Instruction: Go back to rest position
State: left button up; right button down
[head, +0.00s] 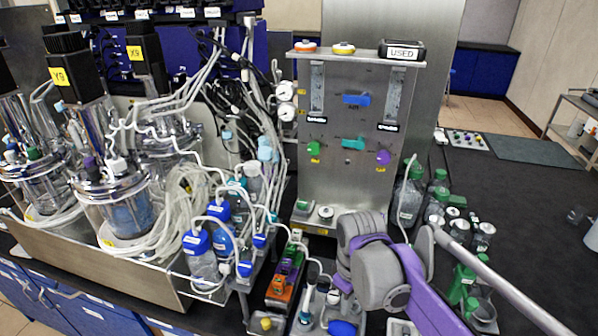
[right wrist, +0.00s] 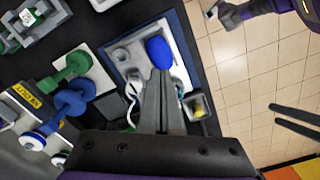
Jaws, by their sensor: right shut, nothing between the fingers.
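My right gripper (right wrist: 161,78) is shut with nothing between its fingers. In the right wrist view its grey fingers reach over a tray (right wrist: 188,55) on the dark bench. The fingertips overlap the lower edge of a blue oval piece (right wrist: 158,52) in the picture; I cannot tell whether they touch it. In the head view my purple and grey right arm comes in from the lower right, in front of the steel panel (head: 345,185). Its fingers cannot be made out there. My left gripper does not show in the head view.
Glass bioreactors (head: 115,200) stand on the left amid white tubing. Blue-capped bottles (head: 200,255) are left of my right arm, green-capped bottles (head: 465,280) right of it. A box labelled USED (head: 402,50) tops the panel. The black bench (head: 520,210) has free room on the right.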

jog(key=s+d+f+m+t, duration=0.2)
jog(key=s+d+f+m, duration=0.1)
jog(key=s, duration=0.4)
jog(key=s+d+f+m+t, duration=0.3)
jog(key=s+f+m, duration=0.1)
jog(key=s+m, duration=0.1)
jog(key=shift+s+d+m, duration=0.3)
jog(key=shift+s+m, duration=0.1)
jog(key=shift+s, duration=0.45)
dwell(1.2)
